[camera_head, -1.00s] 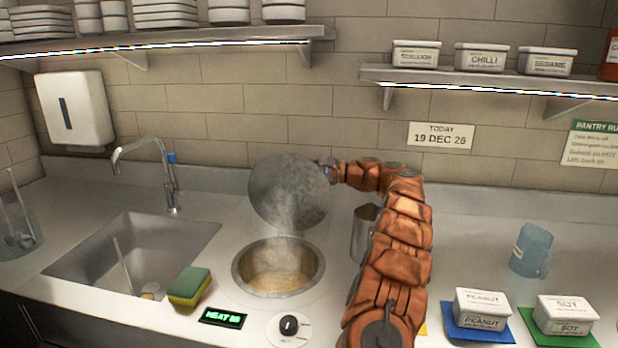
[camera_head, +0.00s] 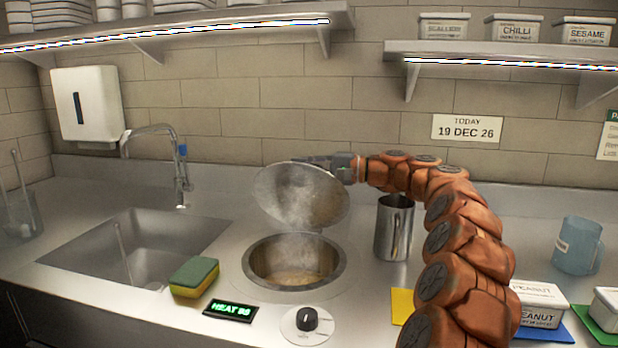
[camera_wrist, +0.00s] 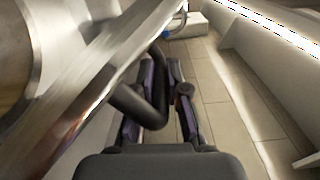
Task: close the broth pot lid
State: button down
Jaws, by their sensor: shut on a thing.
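The broth pot (camera_head: 338,264) is a round steel well sunk in the counter, with pale broth and rising steam. Its round metal lid (camera_head: 318,190) stands tilted open above the back of the pot, underside facing forward. My gripper (camera_head: 325,161) is at the lid's upper back edge, shut on its handle. In the wrist view, a dark bar, the handle (camera_wrist: 150,105), lies at the fingers of my gripper (camera_wrist: 168,90). The lid's metal edge (camera_wrist: 85,100) crosses the left of that view. The exact grip contact is partly hidden.
A steel pitcher (camera_head: 394,232) stands right of the pot. A sponge (camera_head: 194,275), heat display (camera_head: 229,311) and knob (camera_head: 307,320) lie in front. The sink (camera_head: 140,245) is at left, a blue jug (camera_head: 578,247) at right. A wall shelf (camera_head: 500,55) hangs above.

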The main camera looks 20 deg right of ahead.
jog(key=shift+s+a+f+n+b, duration=0.25)
jog(key=shift+s+a+n+b, duration=0.2)
jog(key=shift+s+b, duration=0.25)
jog(key=shift+s+a+f+n+b, duration=0.2)
jog(key=shift+s+a+n+b, duration=0.2)
jog(key=shift+b, duration=0.35)
jog(key=c, duration=1.2)
grip_release()
jog(key=shift+s+d+r, duration=0.1)
jog(key=shift+d, duration=0.05)
jog(key=v, duration=1.1)
jog(key=shift+s+d, duration=0.25)
